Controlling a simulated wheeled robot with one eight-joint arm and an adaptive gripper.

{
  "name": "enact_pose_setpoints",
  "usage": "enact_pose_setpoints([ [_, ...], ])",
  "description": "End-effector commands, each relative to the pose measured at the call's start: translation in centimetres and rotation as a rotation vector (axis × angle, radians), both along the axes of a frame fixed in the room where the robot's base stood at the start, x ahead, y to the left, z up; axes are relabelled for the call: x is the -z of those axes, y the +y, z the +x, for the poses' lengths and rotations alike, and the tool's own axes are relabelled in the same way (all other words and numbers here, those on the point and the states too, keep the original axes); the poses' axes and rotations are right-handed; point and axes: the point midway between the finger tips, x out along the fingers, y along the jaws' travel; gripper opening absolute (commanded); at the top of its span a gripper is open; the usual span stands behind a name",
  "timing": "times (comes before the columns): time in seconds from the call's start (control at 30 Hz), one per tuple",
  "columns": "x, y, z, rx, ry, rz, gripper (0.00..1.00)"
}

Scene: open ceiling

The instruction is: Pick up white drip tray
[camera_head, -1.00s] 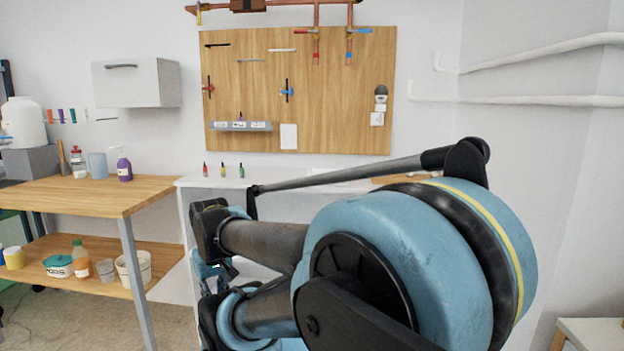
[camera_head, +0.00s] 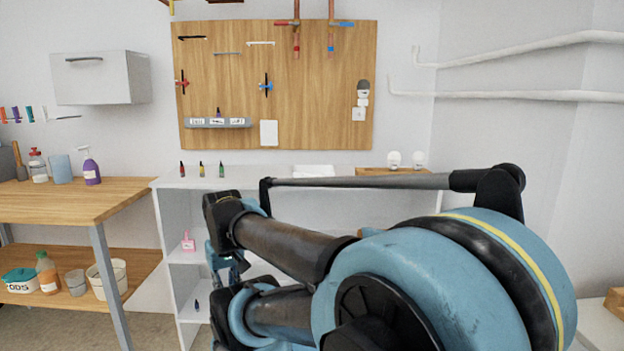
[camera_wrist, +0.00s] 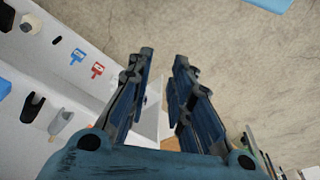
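A flat white tray-like piece (camera_head: 314,171) lies on top of the white shelf unit, behind my arm in the head view; it looks like the drip tray, but it is small and pale against the white top. My gripper (camera_wrist: 164,58) shows in the wrist view with its two fingers apart and nothing between them. It points over the bare floor, away from the tray. In the head view my arm hides most of the gripper and the middle of the shelf. The tray is not clearly seen in the wrist view.
Three small bottles (camera_head: 201,169) stand left of the tray on the white shelf unit (camera_head: 168,181). Two white bulbs (camera_head: 394,160) are on a wooden piece to its right. A wooden workbench (camera_head: 75,200) stands at left. A pegboard (camera_head: 330,90) hangs behind.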

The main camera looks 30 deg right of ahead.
Motion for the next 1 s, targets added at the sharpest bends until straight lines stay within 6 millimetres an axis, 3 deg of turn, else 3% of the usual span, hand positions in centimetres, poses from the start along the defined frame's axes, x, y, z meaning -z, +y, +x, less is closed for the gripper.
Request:
enact_pose_setpoints([
  [0.17, -3.3, -1.0, 2.0, 0.130, 0.014, 0.038, 0.20],
  [0.47, -13.2, -5.8, 8.8, 0.563, 0.058, 0.170, 0.20],
  [0.77, -22.0, -14.4, 15.1, 1.002, 0.097, 0.314, 0.20],
  [1.0, -27.7, -23.9, 18.4, 1.345, 0.122, 0.435, 0.20],
])
